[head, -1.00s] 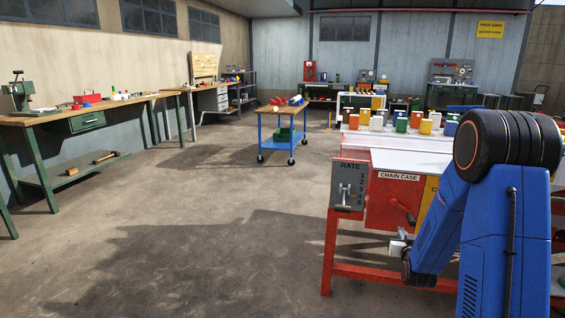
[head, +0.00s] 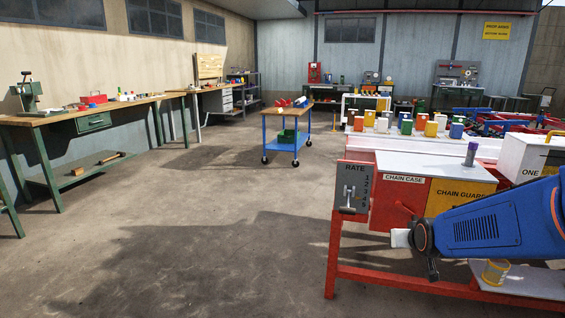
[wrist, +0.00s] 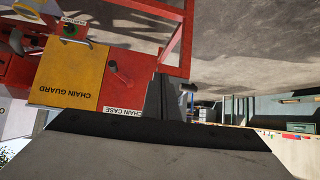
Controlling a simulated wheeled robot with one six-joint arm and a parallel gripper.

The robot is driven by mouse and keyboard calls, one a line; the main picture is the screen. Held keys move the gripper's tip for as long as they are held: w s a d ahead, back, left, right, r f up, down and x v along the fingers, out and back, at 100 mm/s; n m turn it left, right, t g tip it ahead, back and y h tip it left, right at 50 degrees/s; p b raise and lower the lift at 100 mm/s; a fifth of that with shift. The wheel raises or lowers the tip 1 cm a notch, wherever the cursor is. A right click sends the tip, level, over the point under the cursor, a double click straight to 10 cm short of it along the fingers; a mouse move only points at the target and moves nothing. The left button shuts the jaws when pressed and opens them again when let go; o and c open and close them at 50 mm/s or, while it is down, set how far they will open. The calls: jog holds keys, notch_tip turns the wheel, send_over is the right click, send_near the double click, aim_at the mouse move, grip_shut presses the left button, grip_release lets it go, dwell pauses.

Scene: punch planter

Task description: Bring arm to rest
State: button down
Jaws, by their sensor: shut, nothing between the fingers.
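My arm reaches in from the right edge of the head view, low in front of the red machine bench (head: 335,245). My gripper (head: 400,238) is the small pale end beyond the dark wrist joint, before the bench's red front. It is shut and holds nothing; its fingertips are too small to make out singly. In the wrist view, a broad dark grey part of mine fills the bottom, and the bench appears upside down. The grey RATE panel (head: 350,188) with its lever stands left of my gripper.
The bench carries a CHAIN GUARD panel (head: 462,200), several coloured blocks and a white box (head: 530,158). A blue cart (head: 287,140) and a green-legged workbench (head: 90,115) stand farther off. Open floor lies left.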

jog(key=s+a+r+g, duration=0.1)
jog(key=s+a+g, duration=0.1)
jog(key=s, duration=1.3)
jog(key=s+a+r+n+g+y, duration=0.1)
jog(key=s+a+g, duration=0.2)
jog(key=s, duration=1.2)
jog(key=shift+s+a+r+g, duration=0.3)
jog(key=shift+s+a+r, duration=0.05)
jog(key=shift+a, duration=0.45)
jog(key=w+d+f+n+t, duration=0.1)
jog(key=w+d+t, duration=0.15)
jog(key=w, duration=0.85)
jog(key=w+d+f+t+h, duration=0.1)
jog(key=w+d+f+t, duration=0.15)
jog(key=w, duration=0.85)
jog(key=w+d+f+n+t, duration=0.1)
jog(key=w+d, duration=0.2)
jog(key=w, duration=0.9)
jog(key=w+d+f+n+t+h, duration=0.1)
jog(key=w+d+f+t+h, duration=0.45)
jog(key=w+d+f, duration=0.8)
jog(key=w+d+t+y, duration=0.1)
jog(key=w+d, duration=0.1)
jog(key=w, duration=0.8)
jog(key=shift+r+y, duration=0.2)
jog(key=shift+y, duration=0.15)
